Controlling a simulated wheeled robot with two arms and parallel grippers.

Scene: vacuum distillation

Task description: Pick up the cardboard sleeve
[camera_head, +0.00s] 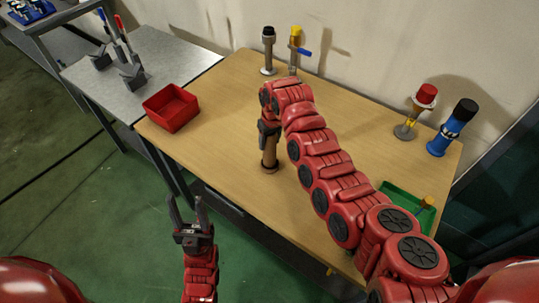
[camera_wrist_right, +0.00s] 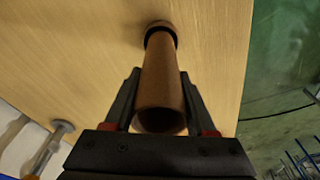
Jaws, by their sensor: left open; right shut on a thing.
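The cardboard sleeve (camera_head: 269,154) is a brown tube, upright near the front edge of the wooden table. My right gripper (camera_head: 268,128) reaches over the table and is shut on its upper part. In the right wrist view the sleeve (camera_wrist_right: 162,80) lies between the two dark fingers (camera_wrist_right: 160,105), its open end toward the camera. A dark ring (camera_wrist_right: 160,30) shows around its far end, at the tabletop; I cannot tell whether it touches the wood. My left gripper (camera_head: 188,215) is open and empty, in front of the table over the green floor.
A red bin (camera_head: 171,107) sits at the table's left. A black-topped piece (camera_head: 268,50) and a yellow-topped piece (camera_head: 295,48) stand at the back. A red-capped piece (camera_head: 420,108), a blue cylinder (camera_head: 452,127) and a green tray (camera_head: 405,200) are at right. A grey table (camera_head: 165,60) adjoins.

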